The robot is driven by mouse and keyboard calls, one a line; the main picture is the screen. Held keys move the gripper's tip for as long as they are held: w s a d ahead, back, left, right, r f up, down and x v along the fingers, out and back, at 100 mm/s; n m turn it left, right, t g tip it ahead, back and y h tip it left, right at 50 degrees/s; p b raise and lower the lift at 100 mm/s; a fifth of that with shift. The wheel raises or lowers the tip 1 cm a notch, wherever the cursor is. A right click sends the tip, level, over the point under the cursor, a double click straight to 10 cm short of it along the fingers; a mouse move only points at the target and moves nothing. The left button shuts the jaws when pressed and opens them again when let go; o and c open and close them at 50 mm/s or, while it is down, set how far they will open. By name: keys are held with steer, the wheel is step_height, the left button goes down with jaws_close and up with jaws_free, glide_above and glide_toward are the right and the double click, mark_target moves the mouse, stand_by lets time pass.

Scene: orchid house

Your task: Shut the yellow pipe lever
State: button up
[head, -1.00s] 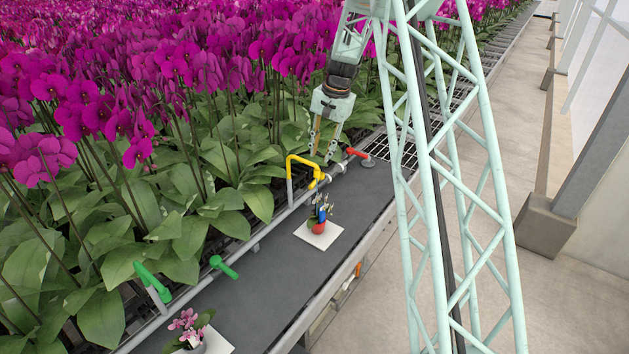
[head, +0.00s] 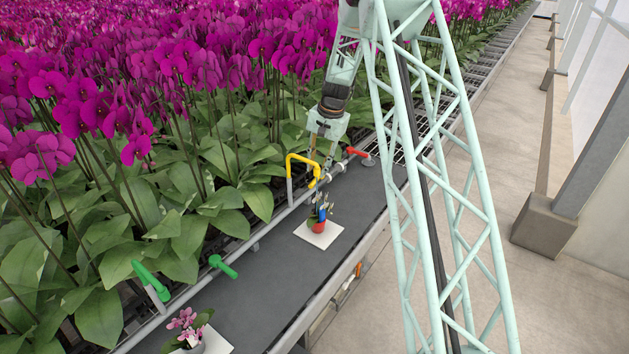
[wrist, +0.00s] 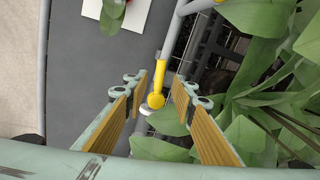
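The yellow pipe lever (head: 303,160) is on the grey pipe along the back edge of the dark bench. It shows as a bent yellow bar in the head view. In the wrist view the yellow lever (wrist: 159,80) has a rounded near end and lies between my two fingers, with a gap on both sides. My gripper (wrist: 157,84) is open, with wood-coloured pads, and holds nothing. In the head view my gripper (head: 320,160) hangs just right of the lever; its fingertips are partly hidden behind the yellow parts.
A red lever (head: 357,152) stands close on the right. A potted plant (head: 319,226) on a white square (head: 324,238) is in front. Green levers (head: 149,279) and a pink-flowered pot (head: 190,338) are at the left. Dense orchids (head: 150,190) crowd the back.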

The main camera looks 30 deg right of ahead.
mark_target(314, 181)
steer(key=shift+w+a+f+b, duration=0.1)
steer(key=shift+w+f, duration=0.05)
steer(key=shift+f, duration=0.85)
steer(key=shift+w+a+f+b, duration=0.15)
steer(key=shift+f, duration=0.8)
steer(key=shift+w+a+f+b, duration=0.1)
steer(key=shift+w+f, duration=0.05)
steer(key=shift+f, duration=0.85)
steer(key=shift+c, duration=0.5)
jaws_close()
